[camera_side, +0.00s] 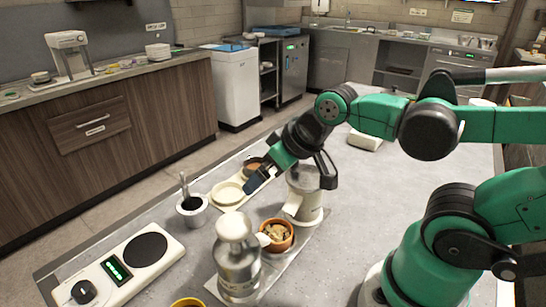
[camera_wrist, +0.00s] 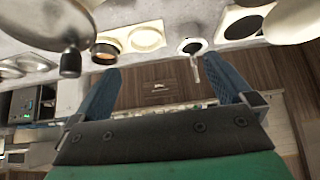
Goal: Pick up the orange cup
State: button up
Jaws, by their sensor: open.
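An orange-brown cup (camera_side: 277,246) holding brown lumps stands on a pale board at the middle front in the side view, beside a metal pitcher. A yellow-orange rim (camera_side: 188,302) of another vessel shows at the bottom edge, mostly cut off. My gripper (camera_side: 257,180) is open over the cream sauce-well tray, apart from the orange-brown cup and to its upper left in the picture. In the wrist view my gripper (camera_wrist: 162,82) has its two blue fingers wide apart with nothing between them. I cannot make out the orange-brown cup there.
The tray (camera_side: 226,205) has round wells, one with brown contents. A grey pot (camera_side: 192,207) with a handle sticking out stands left of it. A metal pitcher (camera_side: 238,262), a tall grey-white canister (camera_side: 306,196) and a white scale-like device (camera_side: 120,268) stand nearby. The counter's right side is mostly clear.

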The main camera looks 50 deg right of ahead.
jog(key=m+g, duration=0.7)
send_near(276, 227)
jog(key=shift+s+a+f, duration=0.35)
jog(key=shift+a+f, duration=0.1)
jog(key=shift+a, duration=0.1)
jog(key=shift+s+a+f, duration=0.3)
jog(key=shift+a+f, duration=0.15)
jog(key=shift+a, duration=0.05)
jog(key=shift+f, duration=2.75)
jog(key=c, duration=1.3)
jog(key=shift+r, duration=0.15)
